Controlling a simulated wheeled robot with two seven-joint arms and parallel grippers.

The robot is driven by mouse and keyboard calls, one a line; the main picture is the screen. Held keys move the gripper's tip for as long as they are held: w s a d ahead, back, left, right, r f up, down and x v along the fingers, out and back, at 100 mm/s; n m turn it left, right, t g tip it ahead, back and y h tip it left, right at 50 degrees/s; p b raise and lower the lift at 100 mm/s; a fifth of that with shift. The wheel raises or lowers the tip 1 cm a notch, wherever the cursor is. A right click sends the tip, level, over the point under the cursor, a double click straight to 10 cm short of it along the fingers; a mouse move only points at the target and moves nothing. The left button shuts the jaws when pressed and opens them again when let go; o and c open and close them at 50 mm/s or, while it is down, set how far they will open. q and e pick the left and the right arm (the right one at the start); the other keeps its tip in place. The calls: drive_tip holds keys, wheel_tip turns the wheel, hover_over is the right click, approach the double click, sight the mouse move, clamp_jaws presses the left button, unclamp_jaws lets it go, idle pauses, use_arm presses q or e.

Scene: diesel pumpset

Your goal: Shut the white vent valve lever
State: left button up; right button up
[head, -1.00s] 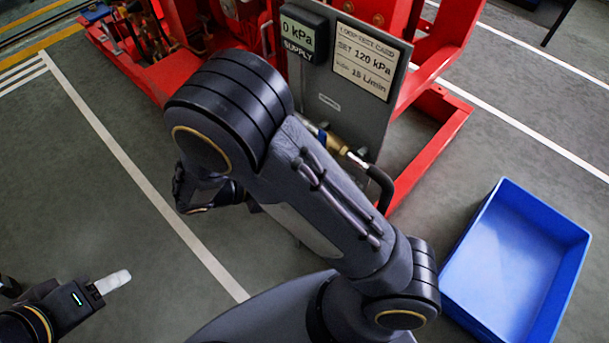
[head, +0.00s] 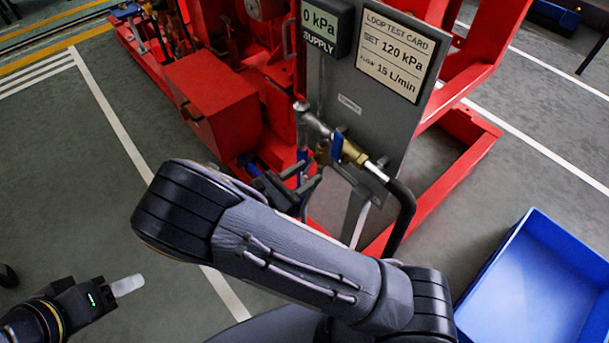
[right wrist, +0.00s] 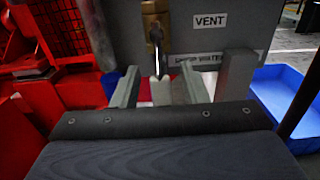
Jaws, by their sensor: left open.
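In the right wrist view, a pale lever (right wrist: 161,90) hangs down below a brass valve (right wrist: 154,28), beside the VENT label (right wrist: 210,21). My right gripper (right wrist: 160,88) is open, with one finger on either side of the lever in this picture. I cannot tell whether the fingers touch it. In the head view my right gripper (head: 311,176) is open at the left of the grey panel (head: 350,125). My left gripper (head: 127,285) is open and empty above the floor at lower left.
A brass fitting (head: 352,152) with a blue handle (head: 337,147) and black hose (head: 403,215) stands close to the right gripper. The red pumpset frame (head: 468,150) surrounds the panel. A blue bin (head: 535,285) stands at lower right.

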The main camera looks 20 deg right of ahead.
drive_tip(key=shift+d, duration=0.1)
clamp_jaws()
drive_tip(key=shift+w+m, duration=0.15)
drive_tip(key=shift+m, duration=0.15)
drive_tip(key=shift+w+a+r+m, duration=0.15)
drive_tip(key=shift+w+m, duration=0.15)
drive_tip(key=shift+m, duration=0.75)
drive_tip(key=shift+w+a+r+m, duration=0.1)
drive_tip(key=shift+w+m, duration=0.2)
drive_tip(key=shift+m, duration=0.7)
drive_tip(key=shift+w+a+r+m, duration=0.15)
drive_tip(key=shift+w+m, duration=0.15)
drive_tip(key=shift+m, duration=0.75)
unclamp_jaws()
